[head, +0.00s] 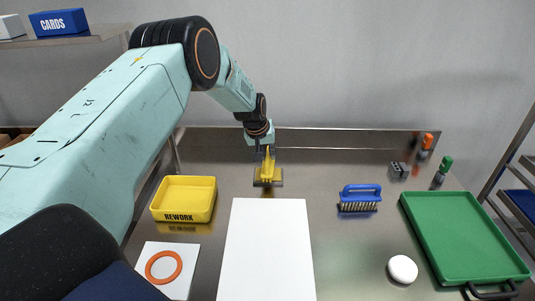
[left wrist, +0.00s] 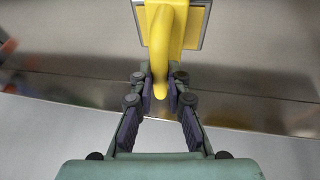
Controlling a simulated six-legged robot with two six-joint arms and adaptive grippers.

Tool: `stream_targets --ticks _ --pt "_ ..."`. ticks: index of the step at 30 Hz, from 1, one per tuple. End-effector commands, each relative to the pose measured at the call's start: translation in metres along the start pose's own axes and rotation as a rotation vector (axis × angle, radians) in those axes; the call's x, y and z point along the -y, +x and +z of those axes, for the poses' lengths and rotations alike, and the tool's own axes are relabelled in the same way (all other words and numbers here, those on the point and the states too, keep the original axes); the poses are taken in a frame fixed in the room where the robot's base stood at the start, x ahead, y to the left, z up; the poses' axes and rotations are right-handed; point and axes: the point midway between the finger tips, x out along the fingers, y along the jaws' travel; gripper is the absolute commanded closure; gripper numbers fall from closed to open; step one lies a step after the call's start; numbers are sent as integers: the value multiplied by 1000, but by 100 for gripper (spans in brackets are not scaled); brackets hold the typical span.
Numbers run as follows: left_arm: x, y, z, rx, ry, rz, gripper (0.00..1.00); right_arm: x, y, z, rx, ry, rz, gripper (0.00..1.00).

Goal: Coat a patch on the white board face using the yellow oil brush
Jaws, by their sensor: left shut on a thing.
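The yellow oil brush (head: 268,172) is behind the far edge of the white board, with a grey base under its yellow body. My left gripper (head: 266,148) is above it and shut on its handle. In the left wrist view the brush (left wrist: 165,38) hangs out from my gripper (left wrist: 160,92), with the finger pads on both sides of the curved handle. The white board (head: 266,250) lies flat on the metal table, its face plain white. I cannot tell whether the brush touches the table. My right gripper is not in view.
A yellow REWORK bin (head: 184,198) stands left of the board, with an orange ring (head: 164,267) on a white square before it. A blue-handled brush (head: 360,198), a white puck (head: 402,269) and a green tray (head: 462,240) are to the right. A blue CARDS box (head: 58,22) sits on a shelf.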

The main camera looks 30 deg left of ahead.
Motion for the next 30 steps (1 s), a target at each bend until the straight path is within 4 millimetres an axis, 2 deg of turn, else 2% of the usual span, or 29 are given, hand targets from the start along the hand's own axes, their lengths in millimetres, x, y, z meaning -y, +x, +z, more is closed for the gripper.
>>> stream_targets --ticks 3,22,30 --pt "-2 -12 -5 -1 0 1 100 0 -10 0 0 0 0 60" --pt "-10 -51 -21 -2 -2 1 100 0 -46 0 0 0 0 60" --pt "-11 -53 -22 -1 -1 1 100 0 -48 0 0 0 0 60"
